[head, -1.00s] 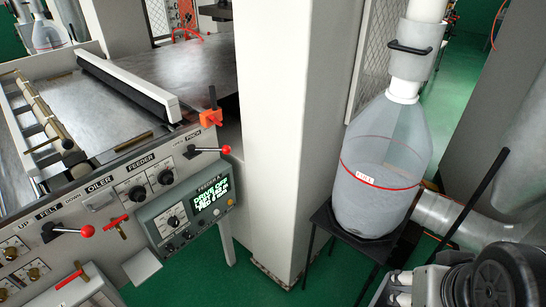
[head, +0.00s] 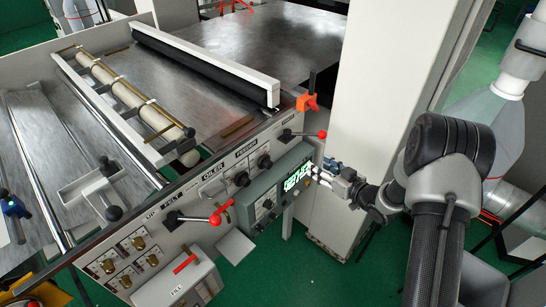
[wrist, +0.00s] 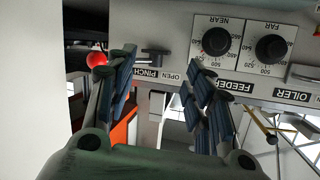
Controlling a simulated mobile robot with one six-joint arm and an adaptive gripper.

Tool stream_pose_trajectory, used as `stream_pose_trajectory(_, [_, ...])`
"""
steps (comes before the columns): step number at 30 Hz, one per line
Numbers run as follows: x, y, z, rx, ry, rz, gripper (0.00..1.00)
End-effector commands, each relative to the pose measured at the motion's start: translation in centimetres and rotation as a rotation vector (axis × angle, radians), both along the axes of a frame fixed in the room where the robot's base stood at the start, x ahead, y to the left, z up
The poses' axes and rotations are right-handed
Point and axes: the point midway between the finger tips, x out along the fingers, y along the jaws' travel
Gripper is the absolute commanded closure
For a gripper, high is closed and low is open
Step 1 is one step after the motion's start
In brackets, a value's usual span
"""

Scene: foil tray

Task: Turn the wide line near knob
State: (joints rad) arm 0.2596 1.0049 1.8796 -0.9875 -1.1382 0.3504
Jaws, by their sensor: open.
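The black NEAR knob (wrist: 216,41) sits on a white dial plate of the grey panel, above the FEEDER label in the upside-down wrist view. In the head view it is the right one of the feeder pair (head: 264,161). Its twin FAR knob (wrist: 270,48) is beside it, also in the head view (head: 242,179). I cannot make out a wide line on either. My gripper (wrist: 160,72) is open and empty, its right finger partly overlapping the panel just below the NEAR knob. In the head view my gripper (head: 318,172) is right of the knobs, by the green-lit display.
The PINCH lever with a red ball (head: 321,134) sticks out right of the knobs. The control box (head: 263,204) hangs below them. An orange clamp (head: 307,102) stands at the panel corner, beside a white column (head: 370,90).

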Motion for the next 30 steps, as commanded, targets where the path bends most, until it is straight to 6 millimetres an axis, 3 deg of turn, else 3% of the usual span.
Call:
stream_pose_trajectory(1, [-1.2,0.8,-1.8,0.071,0.002,0.039,0.52])
stream_pose_trajectory(4, [-3.4,2.2,-3.8,0.201,-0.01,0.106,0.52])
stream_pose_trajectory(9, [-6.2,3.3,-5.3,0.342,-0.023,0.17,0.52])
stream_pose_trajectory(12, [-6.7,3.7,-5.5,0.375,-0.026,0.184,0.52])
stream_pose_trajectory(17, [-5.8,5.2,-5.5,0.381,-0.029,0.19,0.52])
stream_pose_trajectory(30, [0.3,12.4,-5.6,0.378,-0.03,0.19,0.52])
